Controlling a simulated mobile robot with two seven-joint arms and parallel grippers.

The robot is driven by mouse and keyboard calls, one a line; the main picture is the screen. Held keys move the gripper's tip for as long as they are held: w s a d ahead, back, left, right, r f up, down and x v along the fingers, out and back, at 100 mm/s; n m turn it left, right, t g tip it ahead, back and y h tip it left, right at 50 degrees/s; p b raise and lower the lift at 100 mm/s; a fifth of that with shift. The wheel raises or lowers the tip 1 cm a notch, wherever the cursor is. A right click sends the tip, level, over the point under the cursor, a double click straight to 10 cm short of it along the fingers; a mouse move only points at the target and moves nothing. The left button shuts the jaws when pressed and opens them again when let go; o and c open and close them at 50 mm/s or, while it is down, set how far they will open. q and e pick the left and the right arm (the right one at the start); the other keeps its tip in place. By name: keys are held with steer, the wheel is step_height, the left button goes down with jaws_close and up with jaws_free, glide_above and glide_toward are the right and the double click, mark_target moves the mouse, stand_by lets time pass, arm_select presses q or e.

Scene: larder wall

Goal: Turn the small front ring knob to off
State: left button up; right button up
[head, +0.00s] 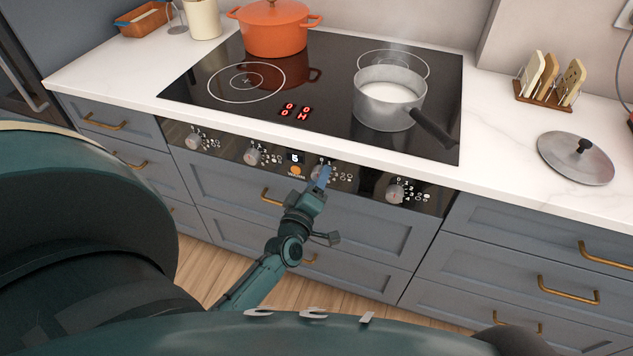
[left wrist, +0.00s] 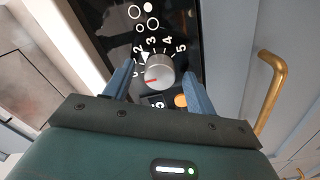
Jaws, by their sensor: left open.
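The knob (left wrist: 158,72) is a round silver dial with a red mark, on a black panel with white numerals fanned around it and ring symbols beyond. A white pointer shows near the 2; the red mark faces the lower left. My left gripper (left wrist: 158,80) is open, with one blue finger on each side of the knob; I cannot tell if they touch it. In the head view my left gripper (head: 320,179) is at the black control panel (head: 225,149), largely hiding this knob. My right gripper is not in view.
Other knobs (head: 397,193) line the panel, beside a small display (head: 295,158) and an orange disc (head: 296,170). A saucepan (head: 388,112) of white liquid steams on the hob, its handle toward the front right. An orange pot (head: 273,29) stands behind. Drawer handles (head: 271,197) project below.

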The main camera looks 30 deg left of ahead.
arm_select(q)
steer(key=v, duration=1.3)
steer(key=shift+b, duration=0.3)
steer(key=shift+d, duration=0.1)
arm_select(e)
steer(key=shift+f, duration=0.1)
arm_select(q)
steer(key=s+d+m+g+h+p, duration=0.2)
steer(key=d+m, duration=0.4)
steer(key=m, duration=0.3)
steer(key=s+d+m+g+h+p, duration=0.2)
steer(key=s+d+m+g+h, duration=0.2)
steer(key=d+m, duration=0.3)
steer(key=shift+s+f+m+g+h, duration=0.15)
steer(key=shift+f+m+g+h, duration=0.15)
steer(key=shift+m+g+h, duration=0.35)
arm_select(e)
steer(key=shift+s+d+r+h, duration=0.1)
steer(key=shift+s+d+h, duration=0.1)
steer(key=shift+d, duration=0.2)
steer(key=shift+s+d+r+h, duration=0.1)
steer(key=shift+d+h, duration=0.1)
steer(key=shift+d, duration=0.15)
